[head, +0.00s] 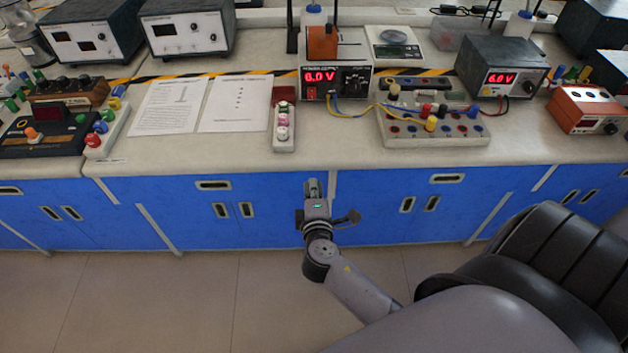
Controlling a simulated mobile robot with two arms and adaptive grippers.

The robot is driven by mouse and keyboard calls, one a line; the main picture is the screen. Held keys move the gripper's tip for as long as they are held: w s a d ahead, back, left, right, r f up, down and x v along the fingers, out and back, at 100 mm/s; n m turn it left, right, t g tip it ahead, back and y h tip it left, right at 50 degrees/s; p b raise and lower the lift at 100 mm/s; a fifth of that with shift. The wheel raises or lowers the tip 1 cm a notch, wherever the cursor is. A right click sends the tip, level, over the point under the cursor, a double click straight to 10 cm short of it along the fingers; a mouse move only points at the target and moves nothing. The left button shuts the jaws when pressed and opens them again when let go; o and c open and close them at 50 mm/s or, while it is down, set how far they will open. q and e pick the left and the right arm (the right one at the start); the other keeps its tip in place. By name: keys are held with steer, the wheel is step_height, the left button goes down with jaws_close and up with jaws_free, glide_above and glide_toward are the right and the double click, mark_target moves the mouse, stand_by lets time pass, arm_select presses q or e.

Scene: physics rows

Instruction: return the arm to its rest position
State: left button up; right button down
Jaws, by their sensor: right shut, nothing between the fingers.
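My right arm reaches in from the lower right. Its gripper (313,188) is shut and empty, in front of the blue cabinet doors and just below the bench's front edge. It is apart from the things on the bench. My left gripper does not show in the head view.
The lab bench (350,160) crosses the view, with a clear strip along its front edge. A power supply (336,80), a terminal board (435,128), a small switch strip (284,125) and paper sheets (170,105) lie on it. The floor (150,300) in front is clear.

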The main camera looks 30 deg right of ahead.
steer(key=shift+s+a, duration=0.1)
stand_by(0.4)
steer(key=s+a+f+m+g+y, duration=0.15)
steer(key=s+f, duration=0.25)
steer(key=f, duration=0.5)
steer(key=s+a+f+g+y, duration=0.1)
steer(key=s+f+g+y, duration=0.3)
steer(key=f, duration=0.6)
steer(key=s+a+f+m+g+h, duration=0.1)
steer(key=s+a+f, duration=0.1)
steer(key=s+f, duration=0.5)
steer(key=s+f+m+g+y, duration=0.1)
steer(key=s+f+m+g, duration=0.2)
steer(key=s+f, duration=0.5)
steer(key=s+a+f+m+g+y, duration=0.1)
steer(key=s+f, duration=0.8)
steer(key=s, duration=0.9)
steer(key=m+g+y, duration=0.1)
steer(key=m+g, duration=0.1)
steer(key=m, duration=0.1)
steer(key=shift+a+f, duration=0.2)
steer(key=shift+f, duration=0.1)
